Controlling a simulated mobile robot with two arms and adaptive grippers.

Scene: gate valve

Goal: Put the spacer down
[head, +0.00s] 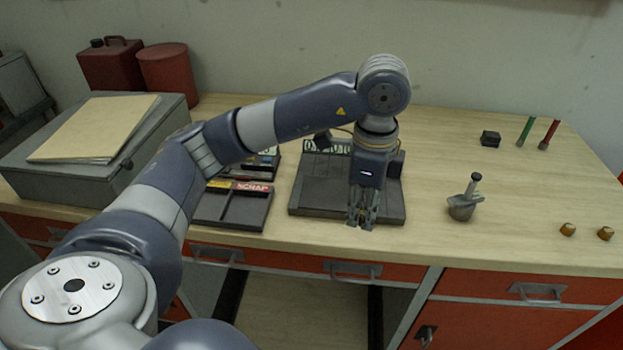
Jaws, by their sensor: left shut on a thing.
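My left gripper (361,222) points down over the front edge of a dark grey fixture plate (316,192) on the workbench. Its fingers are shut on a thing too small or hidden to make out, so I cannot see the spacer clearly. I cannot tell whether the fingertips touch the plate. A dark tray with a red label reading SCRAP (247,209) lies to the left of the plate. My right gripper is not in view.
A grey box with a folder (95,128) stands at the left. A small grey metal part with an upright stem (464,205), two brass pieces (568,230), a black block (490,138) and green and red tools (549,134) are at the right. Bench space between them is free.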

